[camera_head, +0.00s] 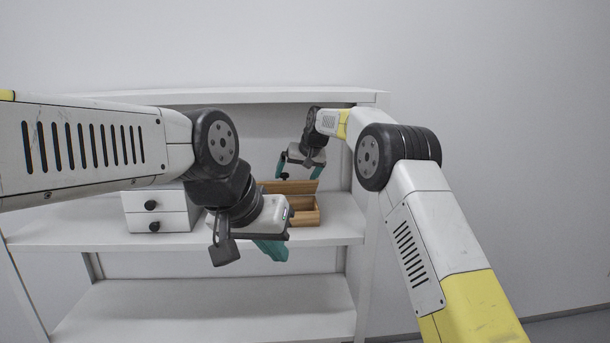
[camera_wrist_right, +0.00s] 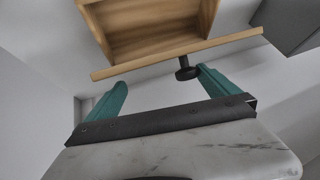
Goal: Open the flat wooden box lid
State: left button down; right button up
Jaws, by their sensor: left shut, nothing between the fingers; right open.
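The wooden box (camera_head: 307,218) stands on the middle shelf, partly hidden by my left gripper. Its lid (camera_head: 288,187) is raised at the back of the box. In the right wrist view the box interior (camera_wrist_right: 155,40) shows, with the lid (camera_wrist_right: 130,67) nearly edge-on and its black knob (camera_wrist_right: 186,70) towards me. My right gripper (camera_head: 298,176) is open above and behind the box. In its wrist view the knob lies between the teal fingers (camera_wrist_right: 162,77), nearer the right one; I see no grip on it. My left gripper (camera_head: 270,250) is shut and empty, in front of the box.
A white drawer unit (camera_head: 158,212) with black knobs stands left of the box. A shelf board (camera_head: 240,97) runs above, and a shelf side panel (camera_head: 367,190) is close on the right. The lower shelf (camera_head: 220,308) is bare.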

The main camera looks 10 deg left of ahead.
jog(key=shift+w+d+r, duration=0.1)
jog(key=shift+d+r, duration=0.1)
jog(key=shift+d, duration=0.4)
jog(key=shift+w+d+r, duration=0.1)
jog(key=shift+d+r, duration=0.05)
jog(key=shift+d, duration=0.4)
jog(key=shift+s+a, duration=0.25)
jog(key=shift+a, duration=0.25)
jog(key=shift+c, duration=0.7)
jog(key=shift+s+r, duration=0.1)
jog(key=shift+r, duration=0.05)
jog(key=shift+c, duration=1.2)
jog(key=s+d+r, duration=0.3)
jog(key=s+r, duration=0.2)
jog(key=s, duration=0.1)
jog(key=shift+d, duration=0.3)
